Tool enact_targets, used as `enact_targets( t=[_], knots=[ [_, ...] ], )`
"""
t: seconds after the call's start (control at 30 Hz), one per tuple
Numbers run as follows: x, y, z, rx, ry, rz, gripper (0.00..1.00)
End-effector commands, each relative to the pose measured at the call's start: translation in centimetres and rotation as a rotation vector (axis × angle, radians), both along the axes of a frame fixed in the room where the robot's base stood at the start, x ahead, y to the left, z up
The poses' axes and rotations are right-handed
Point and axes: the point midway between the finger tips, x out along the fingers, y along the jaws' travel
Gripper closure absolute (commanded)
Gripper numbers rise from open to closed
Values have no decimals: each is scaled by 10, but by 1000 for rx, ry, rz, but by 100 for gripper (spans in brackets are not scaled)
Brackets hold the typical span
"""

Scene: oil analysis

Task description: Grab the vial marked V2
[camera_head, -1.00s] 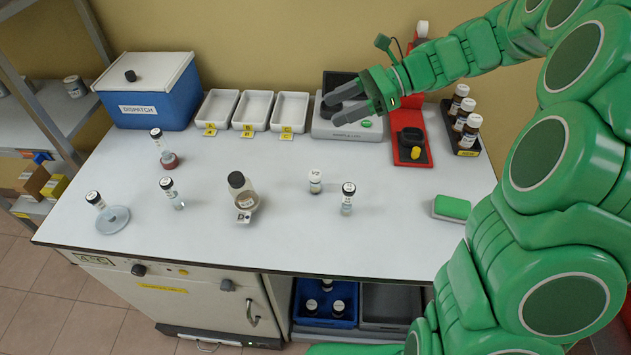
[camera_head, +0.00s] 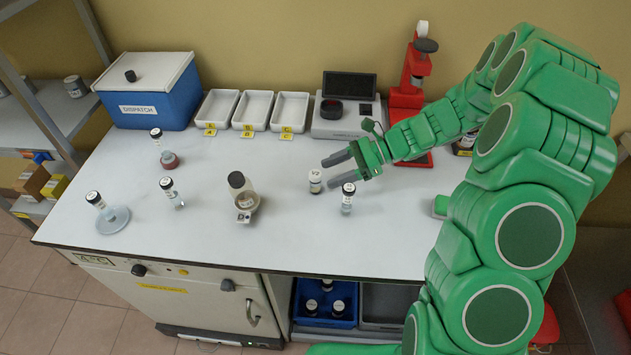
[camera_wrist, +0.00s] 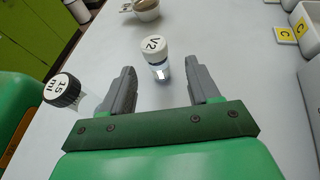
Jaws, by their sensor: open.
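The vial marked V2 (camera_head: 315,182) stands upright on the table, with a white cap and a clear body. In the wrist view the V2 vial (camera_wrist: 155,58) is ahead of my gripper (camera_wrist: 163,80), in line with the gap between the two fingertips. My gripper (camera_head: 331,170) is open and empty, low over the table at the vial's right. The fingers do not appear to touch the vial.
A beige cup (camera_wrist: 146,9) lies farther ahead. White trays (camera_head: 251,110) and an analyser (camera_head: 335,128) stand behind. Table between is clear.

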Motion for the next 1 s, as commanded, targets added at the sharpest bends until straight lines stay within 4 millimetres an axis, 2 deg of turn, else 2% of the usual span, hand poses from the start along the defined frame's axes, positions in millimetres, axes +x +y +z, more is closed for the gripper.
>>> enact_targets(
  t=[0.2, 0.43, 0.7, 1.0],
  knots=[
    [-5, 18, -8, -2, -1, 1, 39],
    [-11, 29, -15, 0, 3, 1, 39],
    [-21, 58, -31, -1, 1, 3, 39],
    [-22, 63, -33, -2, -1, -1, 39]
  ],
)
